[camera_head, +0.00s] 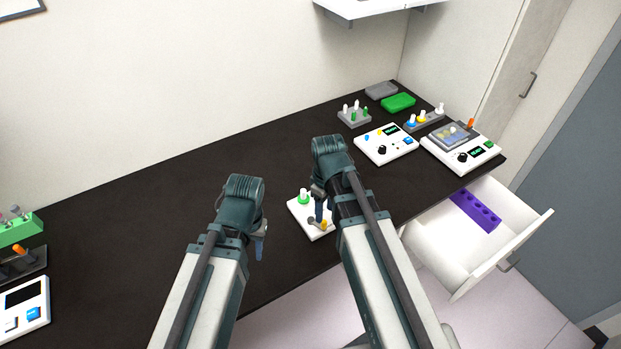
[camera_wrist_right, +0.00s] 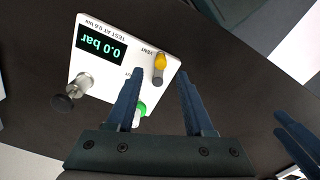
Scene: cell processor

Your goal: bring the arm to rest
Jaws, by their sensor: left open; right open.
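My right gripper (camera_head: 319,212) is open and hangs over a small white pressure tester (camera_head: 297,212). In the right wrist view, its open fingers (camera_wrist_right: 160,74) point across the tester (camera_wrist_right: 118,55), whose display (camera_wrist_right: 101,42) reads 0.0 bar. A yellow-topped vent part (camera_wrist_right: 159,62) shows between the fingertips; I cannot tell whether they touch it. A green-ringed fitting (camera_wrist_right: 141,108) is partly hidden behind one finger. A metal knob (camera_wrist_right: 78,87) is off to the side. My left gripper (camera_head: 260,250) is open and empty over the table's front, left of the tester.
The dark table (camera_head: 130,190) is clear in the middle. White devices (camera_head: 388,146) and a rack (camera_head: 354,118) stand at the back right. An open drawer (camera_head: 510,250) holding a purple rack (camera_head: 476,211) juts out at right. A green rack (camera_head: 20,230) stands at far left.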

